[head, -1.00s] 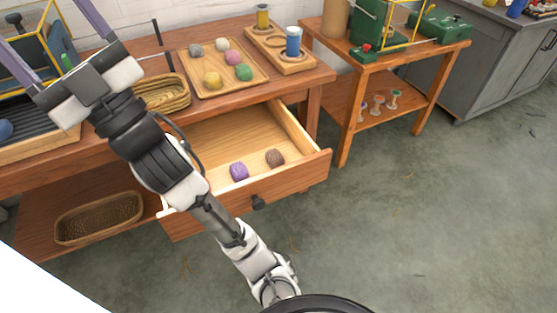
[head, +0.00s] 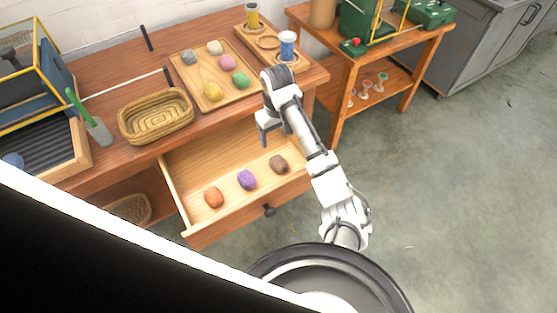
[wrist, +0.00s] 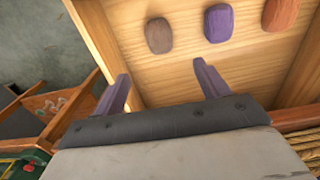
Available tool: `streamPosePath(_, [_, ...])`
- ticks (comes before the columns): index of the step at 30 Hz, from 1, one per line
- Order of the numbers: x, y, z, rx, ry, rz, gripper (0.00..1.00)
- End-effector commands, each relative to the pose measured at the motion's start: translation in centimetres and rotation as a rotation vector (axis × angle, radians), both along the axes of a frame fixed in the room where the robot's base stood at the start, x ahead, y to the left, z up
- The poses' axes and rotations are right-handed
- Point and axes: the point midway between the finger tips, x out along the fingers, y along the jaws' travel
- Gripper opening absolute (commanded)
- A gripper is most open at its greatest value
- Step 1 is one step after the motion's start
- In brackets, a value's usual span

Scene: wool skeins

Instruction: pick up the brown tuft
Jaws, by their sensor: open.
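The brown tuft (head: 278,164) lies in the open drawer (head: 178,196), at the right end of a row with a purple tuft (head: 246,180) and an orange tuft (head: 213,196). In the wrist view the brown tuft (wrist: 159,36) lies beyond my fingertips, between them from left to right, with the purple tuft (wrist: 218,22) and orange tuft (wrist: 280,14) to its right. My gripper (head: 273,138) is over the back right part of the drawer. In the wrist view its two purple fingers (wrist: 160,72) are wide apart with nothing between them.
The tabletop above the drawer holds a wooden tray (head: 236,98) of several tufts, a wicker basket (head: 156,118) and a spool stand (head: 296,68). The drawer's side walls and front stand close around the tufts. Open floor (head: 470,200) lies to the right.

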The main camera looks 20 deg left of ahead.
Motion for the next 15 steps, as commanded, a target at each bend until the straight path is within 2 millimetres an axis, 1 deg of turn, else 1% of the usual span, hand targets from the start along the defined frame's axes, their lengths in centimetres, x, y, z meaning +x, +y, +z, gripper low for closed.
streamPosePath(1, [-0.2, 0.0, -1.4, -0.003, 0.010, 0.001, 0.74])
streamPosePath(6, [-0.3, 0.2, -5.1, 0.000, 0.008, 0.002, 0.74])
streamPosePath(8, [-0.3, 0.1, -6.3, -0.001, 0.007, 0.001, 0.74])
streamPosePath(12, [-0.1, 0.1, -7.8, -0.001, 0.004, 0.001, 0.74])
streamPosePath(15, [-0.1, 0.1, -8.2, -0.002, 0.003, 0.001, 0.74])
